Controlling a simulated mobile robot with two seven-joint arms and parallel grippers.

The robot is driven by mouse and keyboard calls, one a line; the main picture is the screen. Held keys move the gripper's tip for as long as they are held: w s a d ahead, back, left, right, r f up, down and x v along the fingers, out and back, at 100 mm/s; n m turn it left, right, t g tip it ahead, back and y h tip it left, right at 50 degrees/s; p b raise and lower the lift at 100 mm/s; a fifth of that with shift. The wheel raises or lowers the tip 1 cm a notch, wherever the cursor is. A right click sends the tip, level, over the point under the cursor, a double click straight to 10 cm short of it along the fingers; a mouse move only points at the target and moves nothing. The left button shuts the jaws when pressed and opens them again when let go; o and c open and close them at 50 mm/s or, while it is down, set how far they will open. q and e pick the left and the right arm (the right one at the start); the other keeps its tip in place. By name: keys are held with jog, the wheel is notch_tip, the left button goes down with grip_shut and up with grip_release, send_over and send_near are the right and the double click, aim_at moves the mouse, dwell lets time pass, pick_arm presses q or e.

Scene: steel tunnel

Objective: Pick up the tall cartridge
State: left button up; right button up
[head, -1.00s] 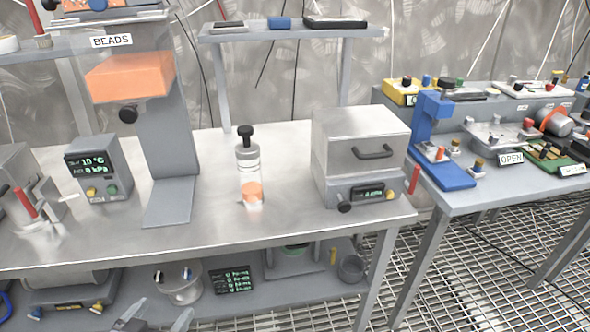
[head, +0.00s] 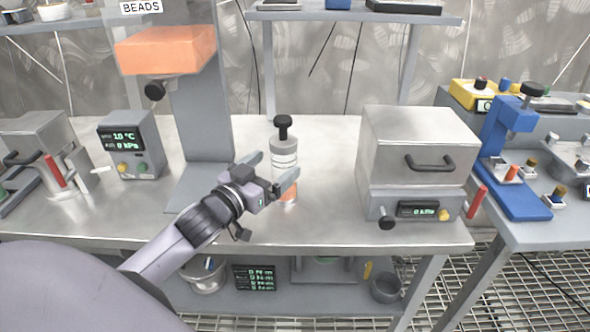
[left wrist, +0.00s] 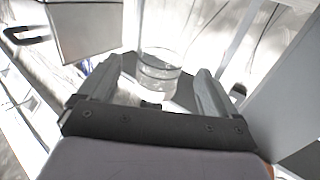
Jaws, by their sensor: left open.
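The tall cartridge (head: 284,152) stands upright on the steel bench, a clear cylinder with a grey collar, a black knob on top and orange contents at the bottom. My left gripper (head: 271,169) is open in front of it, and its fingers cover part of the cylinder's lower half. In the left wrist view the clear cylinder (left wrist: 160,68) shows between the two spread fingers (left wrist: 158,80), towards their tips. I cannot tell whether either finger touches it. My right gripper is not in view.
A grey box with a handle (head: 415,145) stands right of the cartridge. The bead dispenser (head: 168,52) with its grey column stands to the left, beside a small display unit (head: 131,146). A shelf (head: 355,15) runs behind. The bench between column and box is otherwise clear.

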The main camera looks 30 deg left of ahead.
pick_arm(q)
jog(key=shift+w+d, duration=0.1)
jog(key=shift+w, duration=3)
jog(key=shift+r, duration=0.1)
jog(key=c, duration=1.3)
